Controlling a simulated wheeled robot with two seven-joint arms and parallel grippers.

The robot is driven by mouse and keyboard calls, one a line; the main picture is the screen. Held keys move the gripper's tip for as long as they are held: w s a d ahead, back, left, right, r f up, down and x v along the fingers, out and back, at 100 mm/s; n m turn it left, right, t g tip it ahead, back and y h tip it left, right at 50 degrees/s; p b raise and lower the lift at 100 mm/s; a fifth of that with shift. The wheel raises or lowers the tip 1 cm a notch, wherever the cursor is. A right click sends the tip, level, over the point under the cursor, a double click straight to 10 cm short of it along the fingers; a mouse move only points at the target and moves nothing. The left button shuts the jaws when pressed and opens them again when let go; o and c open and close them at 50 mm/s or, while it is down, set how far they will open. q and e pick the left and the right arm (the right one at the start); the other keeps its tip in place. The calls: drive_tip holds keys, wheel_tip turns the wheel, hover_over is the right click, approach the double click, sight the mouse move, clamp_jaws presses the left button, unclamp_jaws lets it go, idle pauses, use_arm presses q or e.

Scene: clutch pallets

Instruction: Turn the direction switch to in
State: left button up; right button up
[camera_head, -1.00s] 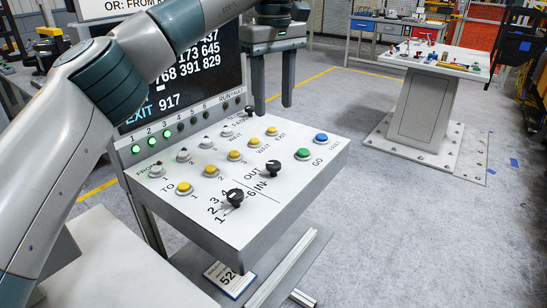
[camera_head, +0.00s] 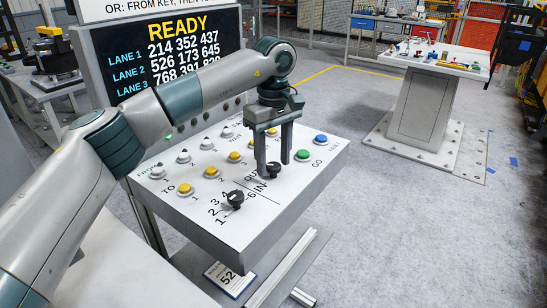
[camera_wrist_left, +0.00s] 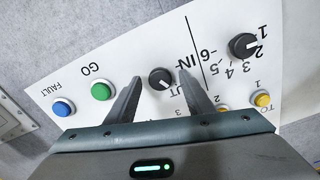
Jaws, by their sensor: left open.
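The direction switch is a round black knob (camera_head: 273,170) between the OUT and IN labels on the sloped white panel (camera_head: 222,224). My left gripper (camera_head: 272,158) is open and points down over it. In the left wrist view the knob (camera_wrist_left: 161,78) lies between the two fingertips (camera_wrist_left: 160,76), with a gap on both sides. I cannot tell whether the tips are down beside it or still above it. Which label the knob points to is too small to read surely. My right gripper is not in view.
A second black knob (camera_head: 235,199) with numbers 1 to 6 is nearer the front. Yellow buttons, a green GO button (camera_head: 303,155) and a blue FAULT button (camera_head: 320,139) surround the switch. A display (camera_head: 181,45) reading READY stands behind, partly covered by my arm.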

use_arm(q)
drive_tip(key=shift+f, duration=0.15)
drive_tip(key=c, duration=1)
drive_tip(key=shift+c, duration=0.2)
drive_tip(key=shift+n, duration=0.4)
drive_tip(key=n+b, duration=0.1)
drive_tip(key=n, duration=0.2)
drive_tip(key=shift+n+b, duration=0.35)
drive_tip(key=shift+n, duration=0.65)
drive_tip(key=n, duration=0.2)
drive_tip(key=shift+n+b, duration=0.35)
drive_tip(key=shift+n, duration=0.05)
drive_tip(key=n, duration=0.3)
drive_tip(key=shift+b, duration=0.3)
drive_tip(key=shift+n, duration=0.3)
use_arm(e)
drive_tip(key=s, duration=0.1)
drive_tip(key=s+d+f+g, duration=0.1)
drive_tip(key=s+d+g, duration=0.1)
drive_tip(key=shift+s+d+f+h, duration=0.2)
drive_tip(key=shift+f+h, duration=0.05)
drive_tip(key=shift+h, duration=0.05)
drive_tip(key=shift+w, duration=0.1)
